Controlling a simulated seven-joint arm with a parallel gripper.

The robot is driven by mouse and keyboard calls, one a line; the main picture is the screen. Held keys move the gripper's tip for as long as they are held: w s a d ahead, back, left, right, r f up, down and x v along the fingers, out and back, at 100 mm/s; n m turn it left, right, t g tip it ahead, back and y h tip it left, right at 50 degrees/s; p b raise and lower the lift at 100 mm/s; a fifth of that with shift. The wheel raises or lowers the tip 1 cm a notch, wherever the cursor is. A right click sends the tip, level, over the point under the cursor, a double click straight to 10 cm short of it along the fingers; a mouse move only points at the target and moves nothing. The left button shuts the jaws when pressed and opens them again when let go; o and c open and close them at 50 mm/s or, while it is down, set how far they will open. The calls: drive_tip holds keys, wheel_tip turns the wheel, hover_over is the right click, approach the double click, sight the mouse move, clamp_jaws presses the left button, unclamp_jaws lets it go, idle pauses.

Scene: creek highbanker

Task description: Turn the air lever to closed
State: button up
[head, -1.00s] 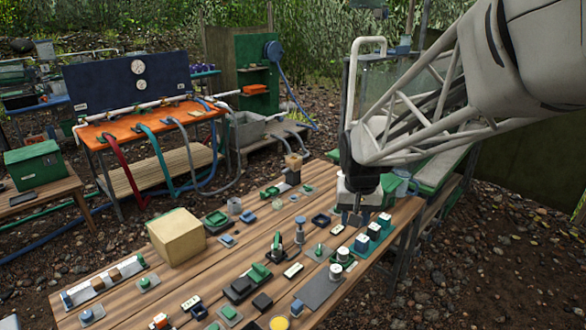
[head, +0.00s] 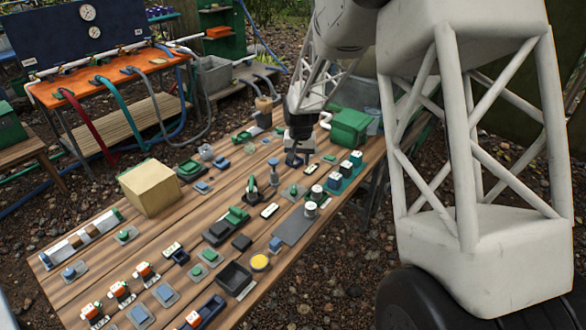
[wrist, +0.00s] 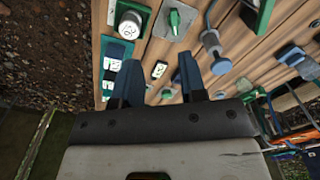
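My gripper (head: 299,158) hangs over the far right part of the wooden table, fingers down. In the wrist view its two dark fingers (wrist: 157,82) are apart with nothing held between them. I cannot tell for sure which part is the air lever, as no label is legible. One candidate is a small green lever on a pale plate (head: 293,190), which also shows beyond the fingers in the wrist view (wrist: 174,20). Another is a black upright piece with a green part (head: 250,188). The gripper appears apart from both.
A grey-blue post with a round knob (head: 273,165) stands near the gripper, also in the wrist view (wrist: 215,50). White-topped knobs (head: 334,180) line the right edge. A green box (head: 349,127) is behind right. A tan block (head: 151,188) stands at the left.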

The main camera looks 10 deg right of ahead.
hover_over(293, 188)
wheel_tip(293, 188, down, 9)
drive_tip(key=shift+s+d+r, duration=0.1)
drive_tip(key=shift+r, duration=0.1)
drive_tip(key=shift+f, duration=0.25)
drive_tip(key=shift+f, duration=4.2)
drive_tip(key=c, duration=0.4)
drive_tip(key=shift+c, duration=0.2)
drive_tip(key=n, duration=0.5)
drive_tip(key=shift+n, duration=0.3)
